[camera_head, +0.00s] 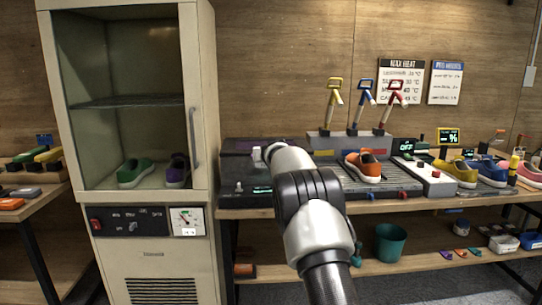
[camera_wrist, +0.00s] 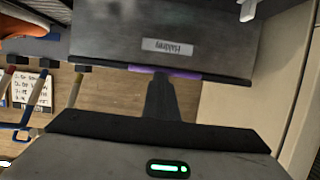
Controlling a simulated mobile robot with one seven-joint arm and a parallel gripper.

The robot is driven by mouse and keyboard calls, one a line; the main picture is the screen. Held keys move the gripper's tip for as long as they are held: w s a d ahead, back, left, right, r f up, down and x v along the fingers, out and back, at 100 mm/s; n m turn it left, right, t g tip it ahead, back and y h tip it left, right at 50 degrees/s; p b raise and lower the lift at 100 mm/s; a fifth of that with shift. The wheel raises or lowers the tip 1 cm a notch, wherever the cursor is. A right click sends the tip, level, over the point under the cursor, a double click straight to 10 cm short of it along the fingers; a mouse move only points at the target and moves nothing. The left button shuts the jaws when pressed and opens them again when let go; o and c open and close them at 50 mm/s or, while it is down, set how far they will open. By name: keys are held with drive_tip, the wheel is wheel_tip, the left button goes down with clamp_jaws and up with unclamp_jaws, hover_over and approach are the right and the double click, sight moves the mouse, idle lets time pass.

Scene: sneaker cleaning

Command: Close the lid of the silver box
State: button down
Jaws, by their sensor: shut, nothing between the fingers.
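The silver box (camera_head: 240,186) stands at the left end of the workbench, beside the tall cabinet. Its lid (camera_head: 236,147) appears raised at the back, with purple along it. In the wrist view, which is upside down, a dark panel (camera_wrist: 160,25) with a white label appears to be the lid. A purple strip (camera_wrist: 190,75) runs along its edge. My gripper (camera_wrist: 161,77) is shut and empty. Its dark fingertips overlap the purple strip; I cannot tell whether they touch it. In the head view my arm hides the fingers and part of the box.
The tall cabinet (camera_head: 205,60) stands close on the left, with sneakers inside. An orange sneaker (camera_head: 365,167) sits on a ridged tray right of my arm. Behind it, several coloured tools (camera_head: 333,105) stand on a rack. The wall is behind the bench.

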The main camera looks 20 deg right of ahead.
drive_tip(key=s+a+r+g+y, duration=0.1)
drive_tip(key=s+a, duration=0.1)
drive_tip(key=s, duration=1)
drive_tip(key=s+a+r+g, duration=0.2)
drive_tip(key=s, duration=1)
drive_tip(key=s+a+r+g+y, duration=0.1)
drive_tip(key=s+a, duration=0.2)
drive_tip(key=s, duration=0.9)
drive_tip(key=s+a+f+n+g, duration=0.1)
drive_tip(key=s+a+f+g, duration=0.2)
drive_tip(key=s, duration=1)
drive_tip(key=s+a+f+n+g, duration=0.1)
drive_tip(key=s+a+f, duration=0.25)
drive_tip(key=s, duration=1.05)
wheel_tip(320, 180, up, 24)
drive_tip(key=p, duration=2.4)
drive_tip(key=shift+d+f+y, duration=0.2)
drive_tip(key=shift+d+y, duration=0.2)
drive_tip(key=shift+d, duration=0.05)
